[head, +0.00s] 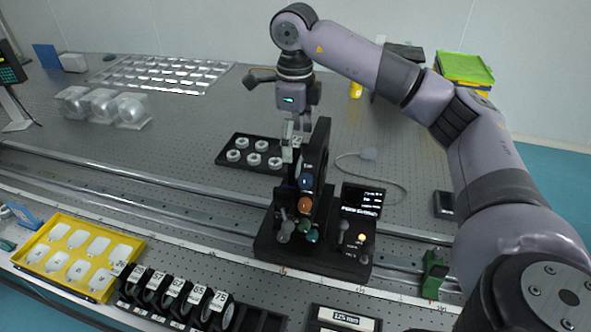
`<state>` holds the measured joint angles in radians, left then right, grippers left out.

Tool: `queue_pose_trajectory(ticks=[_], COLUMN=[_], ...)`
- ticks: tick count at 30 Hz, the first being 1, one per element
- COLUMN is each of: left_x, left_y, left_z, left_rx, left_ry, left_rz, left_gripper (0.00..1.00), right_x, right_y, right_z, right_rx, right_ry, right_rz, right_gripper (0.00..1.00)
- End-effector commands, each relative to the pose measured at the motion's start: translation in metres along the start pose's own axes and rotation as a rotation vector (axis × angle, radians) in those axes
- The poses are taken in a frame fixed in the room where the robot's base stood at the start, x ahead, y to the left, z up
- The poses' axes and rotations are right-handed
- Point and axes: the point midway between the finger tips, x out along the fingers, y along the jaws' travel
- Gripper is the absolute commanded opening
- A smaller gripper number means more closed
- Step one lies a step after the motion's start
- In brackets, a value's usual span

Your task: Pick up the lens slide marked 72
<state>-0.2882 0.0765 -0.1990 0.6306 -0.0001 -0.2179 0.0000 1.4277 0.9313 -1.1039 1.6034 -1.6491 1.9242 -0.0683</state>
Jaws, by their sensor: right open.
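My right gripper (289,150) points down just left of and against the upper part of a black upright holder (321,150) on an optical instrument. A small white label (297,140) shows at its fingers; its number looks like 22 or 72, too small to be sure. The gripper is open, and its fingers partly hide what carries this label. A black rack (160,318) at the front left holds several black lens slides with white number labels; the right-hand ones, such as this slide (219,305), seem to read 65 and 75. My left gripper is not in view.
The instrument's black base (268,245) sits on a long rail, with coloured knobs and a small display (362,200). A black tray (222,155) of white rings lies behind. A yellow tray (50,262) stands front left. The rack's right end is empty.

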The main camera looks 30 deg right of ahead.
Motion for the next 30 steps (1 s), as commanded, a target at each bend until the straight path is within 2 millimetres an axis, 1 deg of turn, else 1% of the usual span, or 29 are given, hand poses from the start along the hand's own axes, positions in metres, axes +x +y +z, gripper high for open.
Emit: queue_pose_trajectory(ticks=[4,8,9,12,15,20,23,30], left_x=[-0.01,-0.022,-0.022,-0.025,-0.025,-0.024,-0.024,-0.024], left_y=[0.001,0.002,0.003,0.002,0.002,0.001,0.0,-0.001], left_z=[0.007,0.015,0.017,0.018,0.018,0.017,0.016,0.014], left_rx=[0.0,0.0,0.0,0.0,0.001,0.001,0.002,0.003], left_ry=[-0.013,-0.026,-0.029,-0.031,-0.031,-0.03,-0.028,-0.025], left_rz=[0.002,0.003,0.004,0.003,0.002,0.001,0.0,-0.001], left_gripper=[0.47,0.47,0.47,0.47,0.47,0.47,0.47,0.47], right_x=[0.012,0.031,0.038,0.049,0.053,0.054,0.053,0.053], right_y=[-0.001,-0.003,-0.003,-0.003,-0.003,-0.003,-0.003,-0.003], right_z=[0.001,0.004,0.003,0.004,0.004,0.004,0.004,0.004], right_rx=[0.001,0.001,0.001,0.001,0.0,0.0,0.0,0.0], right_ry=[0.004,0.004,0.004,0.002,0.0,0.0,0.0,0.0], right_rz=[0.001,0.002,0.001,0.001,0.0,0.0,0.0,-0.001], right_gripper=[0.83,0.83,0.83,0.83,0.83,0.83,0.78,0.62])
